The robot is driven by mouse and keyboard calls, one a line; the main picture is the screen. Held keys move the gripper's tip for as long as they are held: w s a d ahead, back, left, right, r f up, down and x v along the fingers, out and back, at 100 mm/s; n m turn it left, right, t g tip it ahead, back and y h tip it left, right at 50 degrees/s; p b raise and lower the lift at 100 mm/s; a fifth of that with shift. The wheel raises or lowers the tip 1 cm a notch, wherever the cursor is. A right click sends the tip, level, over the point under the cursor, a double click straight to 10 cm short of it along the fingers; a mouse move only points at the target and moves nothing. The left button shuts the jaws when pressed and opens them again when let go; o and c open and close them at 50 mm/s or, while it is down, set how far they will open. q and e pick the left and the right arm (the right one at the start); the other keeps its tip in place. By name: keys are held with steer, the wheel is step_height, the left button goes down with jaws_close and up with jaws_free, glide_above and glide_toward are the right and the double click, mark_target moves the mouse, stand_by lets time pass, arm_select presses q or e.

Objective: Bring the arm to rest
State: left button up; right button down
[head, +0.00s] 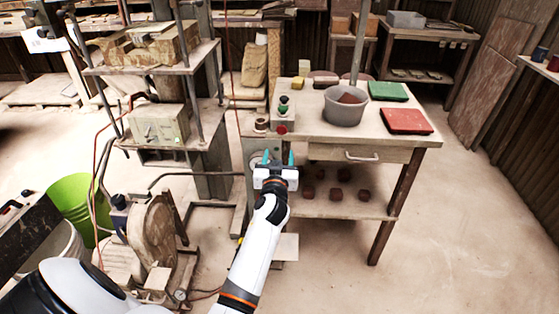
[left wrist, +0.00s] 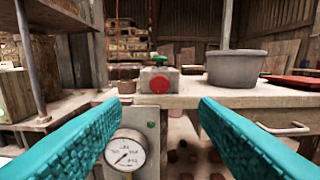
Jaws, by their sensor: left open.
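My left arm reaches forward from the bottom of the head view. My left gripper (head: 277,158) is open and empty in front of the table's left end. In the left wrist view its two teal fingers (left wrist: 160,130) stand wide apart with nothing between them. Beyond them is a control box with a red button (left wrist: 160,84) and a green knob on top, at the table's edge. The box also shows in the head view (head: 282,112). A round pressure gauge (left wrist: 125,150) sits below the table top, seen between the fingers. My right gripper is not in view.
The wooden table (head: 350,138) holds a grey bowl (head: 345,110), a green tile (head: 388,91) and a red tile (head: 406,121). A press (head: 165,110) stands left of it. A green bucket (head: 75,205) is at the left. The floor right of the table is clear.

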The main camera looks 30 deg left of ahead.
arm_select(q)
steer(key=shift+f, duration=0.1)
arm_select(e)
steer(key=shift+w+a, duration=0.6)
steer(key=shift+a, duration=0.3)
